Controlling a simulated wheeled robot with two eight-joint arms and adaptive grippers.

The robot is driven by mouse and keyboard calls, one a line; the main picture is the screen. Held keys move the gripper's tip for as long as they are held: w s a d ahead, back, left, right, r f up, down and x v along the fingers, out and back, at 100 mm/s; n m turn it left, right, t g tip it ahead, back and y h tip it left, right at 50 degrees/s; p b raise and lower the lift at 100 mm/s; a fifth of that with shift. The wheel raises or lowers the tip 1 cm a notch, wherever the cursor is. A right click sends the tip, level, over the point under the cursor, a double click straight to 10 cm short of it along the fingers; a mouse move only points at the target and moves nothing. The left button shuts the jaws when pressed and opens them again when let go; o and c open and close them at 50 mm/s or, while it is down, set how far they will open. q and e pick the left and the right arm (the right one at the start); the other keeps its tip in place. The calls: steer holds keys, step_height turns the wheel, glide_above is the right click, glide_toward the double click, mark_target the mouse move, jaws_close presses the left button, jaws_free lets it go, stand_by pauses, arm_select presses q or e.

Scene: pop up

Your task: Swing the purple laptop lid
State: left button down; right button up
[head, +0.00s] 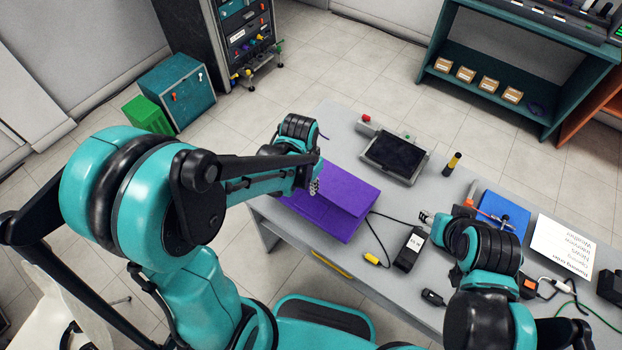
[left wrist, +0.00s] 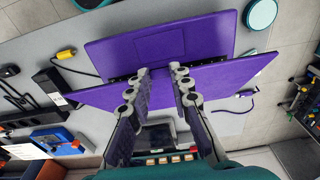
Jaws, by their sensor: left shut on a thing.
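The purple laptop (head: 345,196) lies near the front left of the grey table, its lid raised at an angle to its base. In the left wrist view, the base (left wrist: 160,45) is the upper panel and the lid (left wrist: 235,74) is the panel crossing below it. My left gripper (head: 314,186) is at the laptop's left side. In the left wrist view its fingers (left wrist: 161,72) are on the lid, shut on its edge. My arm hides part of the laptop in the head view. My right gripper (head: 427,217) is over the table, apart from the laptop; its opening is unclear.
A dark-screened device (head: 396,156) stands behind the laptop. A black adapter (head: 409,249) and a yellow plug (head: 373,259) with cable lie to its right. A blue case (head: 502,213) and a white sheet (head: 562,246) are farther right.

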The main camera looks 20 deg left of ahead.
arm_select(q)
steer(key=s+f+t+b, duration=0.1)
steer(key=f+b, duration=0.2)
steer(key=f, duration=0.1)
steer(key=s+a+f+t+b, duration=0.1)
steer(key=s+f+b, duration=0.1)
steer(key=f+b, duration=0.2)
steer(key=s+f+t+h+b, duration=0.1)
steer(key=s+f+b, duration=0.1)
steer(key=f+b, duration=0.1)
steer(key=shift+a+f+b, duration=0.3)
steer(key=shift+a+f, duration=0.1)
steer(key=shift+f, duration=0.25)
steer(key=shift+s+f, duration=0.25)
steer(key=shift+f, duration=0.05)
steer(key=c, duration=1.4)
jaws_free()
steer(key=shift+a, duration=0.1)
steer(key=shift+o, duration=0.2)
steer(key=shift+w, duration=0.1)
steer(key=shift+r, duration=0.1)
